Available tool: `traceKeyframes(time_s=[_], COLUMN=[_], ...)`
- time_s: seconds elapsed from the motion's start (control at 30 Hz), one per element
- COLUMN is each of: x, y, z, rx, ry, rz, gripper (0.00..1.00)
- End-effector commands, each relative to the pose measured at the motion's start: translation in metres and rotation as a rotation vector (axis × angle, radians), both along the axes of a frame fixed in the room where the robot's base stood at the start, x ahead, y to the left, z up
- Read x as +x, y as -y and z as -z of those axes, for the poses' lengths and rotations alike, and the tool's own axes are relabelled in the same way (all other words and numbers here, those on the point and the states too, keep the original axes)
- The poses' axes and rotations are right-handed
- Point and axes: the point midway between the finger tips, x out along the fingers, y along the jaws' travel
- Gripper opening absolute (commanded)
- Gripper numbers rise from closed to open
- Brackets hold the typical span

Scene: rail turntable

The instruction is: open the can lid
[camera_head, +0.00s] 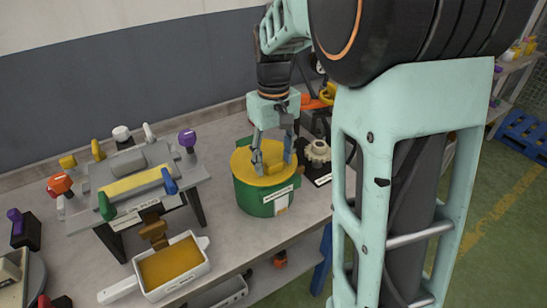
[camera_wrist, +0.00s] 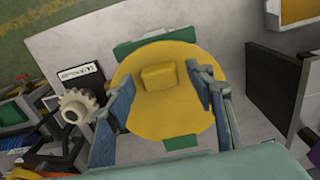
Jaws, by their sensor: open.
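A green can (camera_head: 263,198) stands upright on the grey workbench in the head view. Its round yellow lid (camera_head: 243,168) sits on top, and the lid also fills the middle of the wrist view (camera_wrist: 160,115). A yellow block-shaped knob (camera_wrist: 159,77) rises from the lid. My gripper (camera_head: 273,165) points down over the lid and is open. In the wrist view its two fingers (camera_wrist: 160,90) stand on either side of the knob, with a gap on both sides. In the head view the fingers partly hide the knob.
A grey stand (camera_head: 135,178) with coloured handles is left of the can. A white tray (camera_head: 172,268) with an orange-brown inside lies at the front edge. A pale gear (camera_head: 318,153) on a dark base stands close right of the can.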

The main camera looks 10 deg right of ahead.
Motion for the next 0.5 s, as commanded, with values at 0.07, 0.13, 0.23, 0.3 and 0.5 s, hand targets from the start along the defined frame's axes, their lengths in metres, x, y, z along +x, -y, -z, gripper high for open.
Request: traceKeyframes(time_s=[0.07, 0.13, 0.23, 0.3, 0.5], x=[0.0, 0.0001, 0.0001, 0.0001, 0.0001], y=[0.0, 0.0, 0.0, 0.0, 0.0001], z=[-0.0002, -0.0003, -0.0004, -0.0004, -0.0006], rx=[0.0, 0.0, 0.0, 0.0, 0.0], ry=[0.0, 0.0, 0.0, 0.0, 0.0], rz=[0.0, 0.0, 0.0, 0.0, 0.0], gripper=[0.49, 0.43, 0.32, 0.24, 0.02])
